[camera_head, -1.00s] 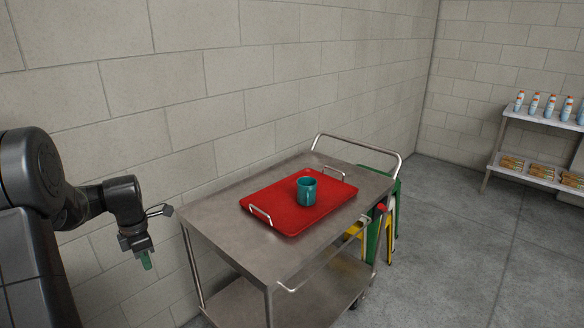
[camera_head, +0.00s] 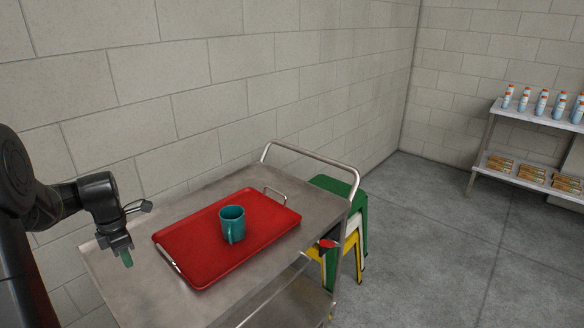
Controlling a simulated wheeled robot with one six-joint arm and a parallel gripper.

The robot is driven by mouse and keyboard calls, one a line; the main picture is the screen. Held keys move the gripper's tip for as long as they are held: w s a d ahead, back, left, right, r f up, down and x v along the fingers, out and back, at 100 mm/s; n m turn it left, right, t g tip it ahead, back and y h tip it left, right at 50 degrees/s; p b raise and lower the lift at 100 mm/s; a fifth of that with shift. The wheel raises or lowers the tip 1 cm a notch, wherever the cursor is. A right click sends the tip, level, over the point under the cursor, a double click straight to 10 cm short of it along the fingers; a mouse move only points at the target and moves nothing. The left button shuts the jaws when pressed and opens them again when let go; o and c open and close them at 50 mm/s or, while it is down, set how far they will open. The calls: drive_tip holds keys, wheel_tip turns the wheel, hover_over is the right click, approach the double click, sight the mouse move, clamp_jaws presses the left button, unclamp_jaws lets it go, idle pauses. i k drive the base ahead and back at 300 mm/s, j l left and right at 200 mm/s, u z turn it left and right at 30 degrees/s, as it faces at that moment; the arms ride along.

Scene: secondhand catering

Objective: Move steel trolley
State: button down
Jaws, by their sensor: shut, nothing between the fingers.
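The steel trolley (camera_head: 316,204) stands along the block wall, close in front of me, with its tubular handle (camera_head: 312,157) at the far end. A red tray (camera_head: 200,245) with wire handles lies on its top shelf. A teal mug (camera_head: 233,226) stands upright on the tray. A lower shelf (camera_head: 300,303) shows partly. My gripper (camera_head: 127,259) is at the left, shut and empty, and appears in front of the trolley's near left part. I cannot tell its height above the top. The trolley's near end is cut off below.
Stacked stools, green (camera_head: 361,215) and yellow (camera_head: 349,260), stand just beyond the trolley's right side. A rack (camera_head: 487,150) with several bottles (camera_head: 541,102) and packaged goods (camera_head: 531,173) stands at the far right. The grey floor (camera_head: 430,250) between is clear.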

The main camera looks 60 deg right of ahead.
sight(265, 292)
drive_tip(key=k+l, duration=0.1)
drive_tip(key=l, duration=0.35)
drive_tip(key=k+l, duration=0.1)
drive_tip(key=l, duration=0.4)
drive_tip(key=l+u, duration=0.1)
drive_tip(key=l, duration=0.35)
drive_tip(key=k+l, duration=0.2)
drive_tip(key=l, duration=0.3)
drive_tip(key=k+l, duration=0.1)
drive_tip(key=l, duration=0.35)
drive_tip(key=k+l, duration=0.1)
drive_tip(key=l, duration=0.35)
drive_tip(key=k+l+u, duration=0.1)
drive_tip(key=l, duration=0.4)
drive_tip(key=k+l, duration=0.15)
drive_tip(key=l, duration=0.3)
